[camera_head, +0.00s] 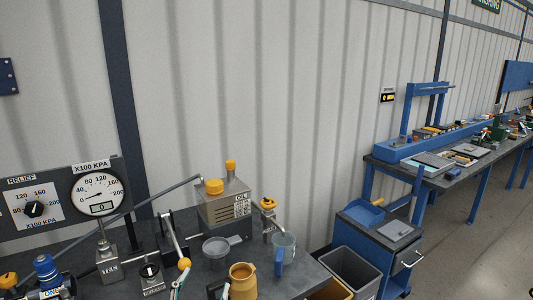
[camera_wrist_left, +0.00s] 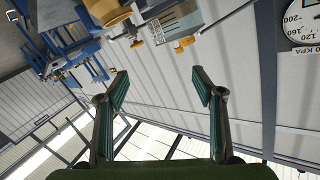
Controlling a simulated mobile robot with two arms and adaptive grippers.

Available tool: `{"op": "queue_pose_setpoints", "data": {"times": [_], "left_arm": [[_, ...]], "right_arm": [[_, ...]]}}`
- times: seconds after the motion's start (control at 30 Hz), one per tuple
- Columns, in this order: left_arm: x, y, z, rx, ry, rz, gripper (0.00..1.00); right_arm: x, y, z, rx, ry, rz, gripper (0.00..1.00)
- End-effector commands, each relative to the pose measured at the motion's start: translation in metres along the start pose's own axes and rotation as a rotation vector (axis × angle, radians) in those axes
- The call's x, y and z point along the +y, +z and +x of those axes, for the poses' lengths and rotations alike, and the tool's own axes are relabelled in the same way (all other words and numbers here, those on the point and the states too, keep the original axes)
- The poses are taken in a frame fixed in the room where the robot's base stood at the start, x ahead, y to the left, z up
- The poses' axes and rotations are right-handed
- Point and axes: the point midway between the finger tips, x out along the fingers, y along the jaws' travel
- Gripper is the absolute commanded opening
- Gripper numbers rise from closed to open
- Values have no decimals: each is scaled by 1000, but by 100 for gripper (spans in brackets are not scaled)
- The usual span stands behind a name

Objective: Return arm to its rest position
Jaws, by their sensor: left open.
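My left gripper (camera_head: 201,289) is at the bottom edge of the head view, where only parts of its fingers show, beside the orange jug (camera_head: 242,283). In the left wrist view the left gripper (camera_wrist_left: 160,86) has its two green-padded fingers spread wide apart. Nothing is between them. That view is turned over, with the orange jug (camera_wrist_left: 106,12) and the grey oil unit (camera_wrist_left: 176,22) at its top, beyond the fingertips. My right gripper is in neither view.
The oil unit (camera_head: 224,205) stands at the bench's back. A gauge panel (camera_head: 60,200), a lever with an orange knob (camera_head: 184,264), a grey cup (camera_head: 216,252) and a clear jug (camera_head: 284,249) crowd the bench. A grey bin (camera_head: 351,270) and blue cart (camera_head: 375,235) stand right.

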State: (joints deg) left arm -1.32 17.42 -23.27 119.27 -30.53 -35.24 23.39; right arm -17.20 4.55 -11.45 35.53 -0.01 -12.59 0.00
Motion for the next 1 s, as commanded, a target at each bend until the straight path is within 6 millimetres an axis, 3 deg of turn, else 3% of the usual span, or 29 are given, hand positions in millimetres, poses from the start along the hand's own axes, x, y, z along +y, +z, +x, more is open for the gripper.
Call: {"op": "queue_pose_setpoints", "data": {"times": [0.03, 0.1, 0.2, 0.3, 0.5, 0.73, 1.0], "left_arm": [[-3, 36, -21, -130, -15, -48, 62], [-4, 80, -51, -306, -21, -96, 62], [3, 133, -101, -533, 1, -145, 62], [13, 167, -148, -710, 43, -177, 62], [32, 203, -225, -955, 136, -213, 62], [50, 218, -301, -1161, 249, -238, 62], [74, 280, -278, -1180, 254, -232, 62]], "right_arm": [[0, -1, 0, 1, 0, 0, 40], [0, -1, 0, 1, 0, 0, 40], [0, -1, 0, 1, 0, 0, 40], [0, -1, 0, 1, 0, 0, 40], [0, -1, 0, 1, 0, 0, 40], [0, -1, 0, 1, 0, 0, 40], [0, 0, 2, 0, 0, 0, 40]]}}
